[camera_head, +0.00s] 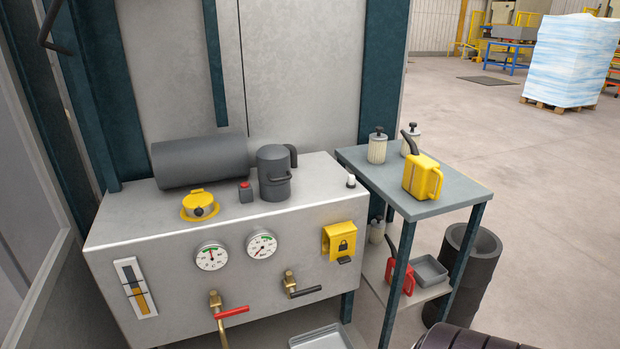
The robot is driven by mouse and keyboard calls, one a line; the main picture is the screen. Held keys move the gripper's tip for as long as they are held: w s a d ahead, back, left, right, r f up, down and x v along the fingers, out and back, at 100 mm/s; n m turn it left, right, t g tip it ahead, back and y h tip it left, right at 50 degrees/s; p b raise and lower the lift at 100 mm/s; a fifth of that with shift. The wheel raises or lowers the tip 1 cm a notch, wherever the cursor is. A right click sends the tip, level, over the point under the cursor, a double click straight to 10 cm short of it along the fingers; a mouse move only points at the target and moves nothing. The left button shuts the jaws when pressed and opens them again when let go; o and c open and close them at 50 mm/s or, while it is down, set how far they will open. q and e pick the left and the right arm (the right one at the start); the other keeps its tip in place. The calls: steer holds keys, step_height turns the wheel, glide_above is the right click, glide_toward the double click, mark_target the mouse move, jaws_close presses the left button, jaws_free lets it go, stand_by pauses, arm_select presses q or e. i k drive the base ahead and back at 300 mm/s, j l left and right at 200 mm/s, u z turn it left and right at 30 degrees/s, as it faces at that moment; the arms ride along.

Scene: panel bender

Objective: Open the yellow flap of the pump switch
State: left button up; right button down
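The yellow flap (341,240) sits at the upper right of the front face of a light grey metal unit (160,258). It bears a dark padlock symbol and hangs down over the front, looking closed. A small dark part (344,260) shows just below its lower edge. The switch behind the flap is hidden. Neither of my grippers is in view.
Two gauges (211,256) and brass valves with red (231,313) and black (305,292) handles are on the unit's front. A motor (200,161), yellow cap (199,205) and dark canister (273,173) stand on top. A side table (450,193) carries a yellow jug (422,178).

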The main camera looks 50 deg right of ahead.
mark_target(342, 247)
steer(key=z, duration=1.9)
